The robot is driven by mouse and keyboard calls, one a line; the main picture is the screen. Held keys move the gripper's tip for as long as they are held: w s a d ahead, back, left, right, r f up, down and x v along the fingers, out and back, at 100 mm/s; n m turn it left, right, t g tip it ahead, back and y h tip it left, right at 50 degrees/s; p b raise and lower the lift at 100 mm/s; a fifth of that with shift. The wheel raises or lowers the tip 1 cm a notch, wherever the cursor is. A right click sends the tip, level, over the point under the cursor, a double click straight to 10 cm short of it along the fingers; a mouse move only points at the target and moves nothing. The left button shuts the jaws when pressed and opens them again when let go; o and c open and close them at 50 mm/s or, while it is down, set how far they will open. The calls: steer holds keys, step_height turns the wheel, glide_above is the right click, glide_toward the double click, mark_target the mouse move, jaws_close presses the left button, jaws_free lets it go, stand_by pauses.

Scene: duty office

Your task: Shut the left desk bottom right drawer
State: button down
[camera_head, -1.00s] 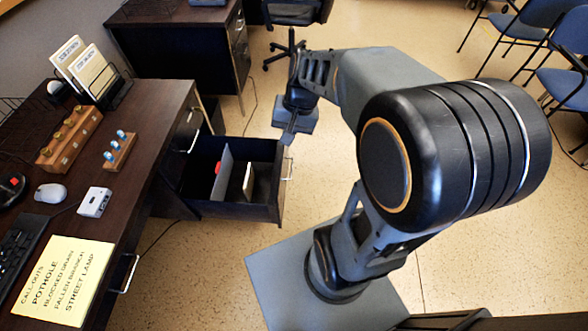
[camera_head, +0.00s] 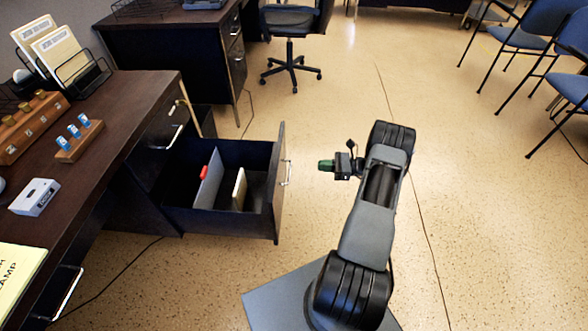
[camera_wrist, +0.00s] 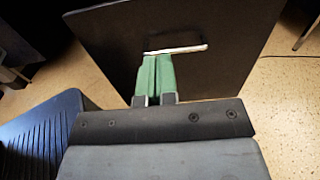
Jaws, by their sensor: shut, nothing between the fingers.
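The bottom right drawer (camera_head: 222,222) of the left desk stands pulled far out, with dividers inside and its front panel facing right. Its metal handle (camera_head: 286,172) is on that front. In the wrist view the drawer front (camera_wrist: 215,65) fills the upper middle, with the pale handle (camera_wrist: 176,49) across it. My gripper (camera_head: 326,165) has green fingers and is to the right of the drawer front, pointing at it with a gap between. In the wrist view my gripper (camera_wrist: 155,62) is shut and empty, its tips just below the handle. I cannot tell whether they touch it.
The left desk (camera_head: 110,105) carries a file rack (camera_head: 88,78), wooden stamp holders and a small white box (camera_head: 36,196). A second desk (camera_head: 165,50) and an office chair (camera_head: 290,45) stand behind. Blue chairs (camera_head: 535,30) are at the right. The floor around my arm is clear.

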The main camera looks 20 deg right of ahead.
steer(key=b+x, duration=0.2)
steer(key=x, duration=1.1)
steer(key=shift+w+a, duration=0.2)
steer(key=shift+w+a+f, duration=0.1)
steer(key=shift+f, duration=0.1)
